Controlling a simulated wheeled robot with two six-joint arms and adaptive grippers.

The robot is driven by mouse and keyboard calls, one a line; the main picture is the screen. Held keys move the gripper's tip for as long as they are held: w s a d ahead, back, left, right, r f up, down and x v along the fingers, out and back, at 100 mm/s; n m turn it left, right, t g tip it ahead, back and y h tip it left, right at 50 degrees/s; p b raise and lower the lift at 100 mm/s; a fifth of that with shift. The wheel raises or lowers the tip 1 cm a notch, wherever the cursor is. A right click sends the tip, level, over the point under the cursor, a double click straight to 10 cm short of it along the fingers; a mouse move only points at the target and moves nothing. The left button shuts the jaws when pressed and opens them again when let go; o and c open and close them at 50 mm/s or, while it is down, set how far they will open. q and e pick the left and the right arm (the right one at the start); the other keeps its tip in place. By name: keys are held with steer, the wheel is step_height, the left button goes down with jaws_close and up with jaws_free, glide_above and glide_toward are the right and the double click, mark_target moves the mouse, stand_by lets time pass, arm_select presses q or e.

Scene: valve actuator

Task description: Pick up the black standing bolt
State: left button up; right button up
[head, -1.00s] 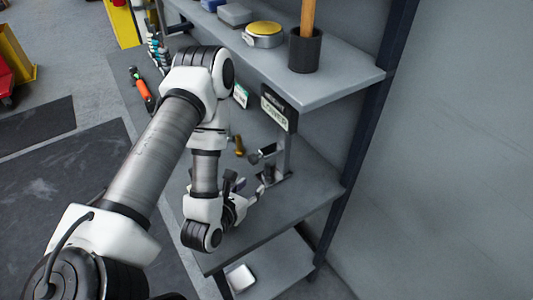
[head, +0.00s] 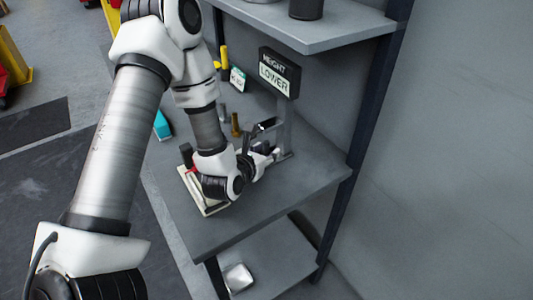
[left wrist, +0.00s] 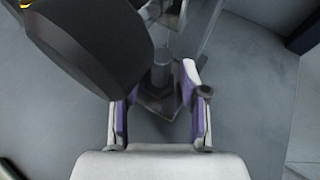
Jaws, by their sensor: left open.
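My left gripper (head: 269,154) is low over the bench shelf beside the foot of the sign post. In the left wrist view my left gripper (left wrist: 157,100) is open, its two fingers apart. A dark upright cylinder on an angular base (left wrist: 160,78) stands between and beyond the fingers; I cannot tell whether it is the black standing bolt. A large black rounded shape (left wrist: 88,45), unidentified, covers the upper left of that view. In the head view another black upright piece (head: 187,155) stands by a pale tray. My right gripper is not in view.
A sign (head: 279,73) reading "HEIGHT LOWER" stands on a post behind the gripper. A brass-coloured upright piece (head: 235,125) stands to its left. My forearm passes over the pale tray (head: 210,207). The upper shelf (head: 330,30) overhangs. The front right of the bench shelf (head: 265,215) is clear.

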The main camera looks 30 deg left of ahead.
arm_select(q)
steer(key=shift+w+a+f, duration=0.1)
steer(key=shift+w+f, duration=0.1)
steer(key=shift+w, duration=0.4)
steer(key=shift+s, duration=0.1)
steer(key=c, duration=0.3)
jaws_close()
steer(key=shift+r, duration=0.15)
